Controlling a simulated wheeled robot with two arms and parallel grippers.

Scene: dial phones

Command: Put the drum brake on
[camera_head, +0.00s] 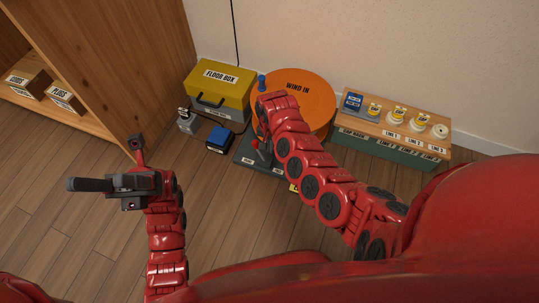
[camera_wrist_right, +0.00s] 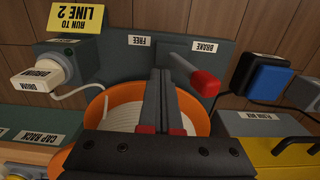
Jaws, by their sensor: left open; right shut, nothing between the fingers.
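The orange cable drum (camera_head: 300,85), marked WIND IN, stands by the wall; its rim shows in the right wrist view (camera_wrist_right: 190,108). The grey brake lever with a red end (camera_wrist_right: 205,83) is on the dark base plate, between the FREE label (camera_wrist_right: 140,40) and the BRAKE label (camera_wrist_right: 205,47). In this view its red end leans to the BRAKE side. My right gripper (camera_wrist_right: 162,72) is shut and empty, with its fingertips just left of the lever; whether they touch it I cannot tell. My left gripper (camera_head: 80,184) is open and empty, far left of the drum.
A yellow floor box (camera_head: 220,78) and a blue block (camera_head: 220,140) stand left of the drum. A cap rack (camera_head: 385,146) with several labelled items stands right. A wooden shelf (camera_head: 120,60) is at left. A yellow RUN TO LINE 2 tag (camera_wrist_right: 80,25) is near the plate.

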